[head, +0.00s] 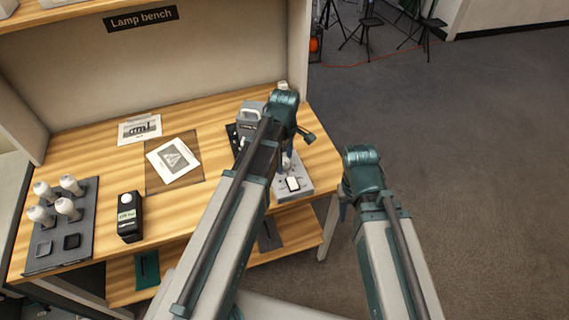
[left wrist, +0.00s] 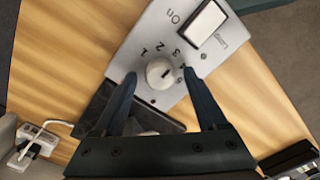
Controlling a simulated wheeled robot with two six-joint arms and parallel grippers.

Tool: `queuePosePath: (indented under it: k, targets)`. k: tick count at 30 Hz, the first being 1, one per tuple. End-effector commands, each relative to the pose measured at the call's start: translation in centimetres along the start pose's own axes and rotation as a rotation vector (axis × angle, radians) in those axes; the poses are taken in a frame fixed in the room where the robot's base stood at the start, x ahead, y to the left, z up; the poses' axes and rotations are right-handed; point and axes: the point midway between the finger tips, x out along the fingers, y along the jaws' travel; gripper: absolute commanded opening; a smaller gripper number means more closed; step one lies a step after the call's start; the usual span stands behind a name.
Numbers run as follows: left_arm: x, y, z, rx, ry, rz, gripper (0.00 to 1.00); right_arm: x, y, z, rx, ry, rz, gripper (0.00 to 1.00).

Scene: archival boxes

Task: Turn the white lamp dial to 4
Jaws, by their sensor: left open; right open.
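The white lamp dial (left wrist: 159,72) is a round knob on a grey control panel (left wrist: 130,50) in the left wrist view. Printed numbers curve around one side of it; 1, 2 and 3 read clearly, and a finger partly covers the higher ones. A small dark mark shows on the knob, but I cannot tell which number it points to. My left gripper (left wrist: 160,76) is open, with one finger on each side of the dial; contact is unclear. In the head view my left gripper (head: 287,152) is over the panel (head: 305,184). My right gripper (head: 343,207) is open, off the bench's right side.
A white rocker switch (left wrist: 207,23) marked On sits beside the dial. The wooden bench (head: 100,150) holds a black device (head: 130,217), white bulbs on a dark tray (head: 88,225), printed cards (head: 173,159) and a grey device (head: 250,117). Open floor lies to the right.

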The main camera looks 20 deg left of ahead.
Motion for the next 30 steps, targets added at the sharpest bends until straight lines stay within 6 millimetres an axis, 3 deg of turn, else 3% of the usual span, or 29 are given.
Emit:
queuePosePath:
  k: [8,20,30]
  targets:
    - [0.04,0.0,0.0,0.0,0.0,0.0,0.73,0.04,0.0,0.0,0.0,0.0,0.0,0.45]
    - [0.05,0.0,0.0,0.0,0.0,0.0,0.01,0.05,-0.01,0.0,0.0,0.0,0.0,0.45]
    - [0.07,0.0,0.0,0.042,0.0,0.0,0.0,0.07,-0.01,0.0,0.0,0.0,0.0,0.45]
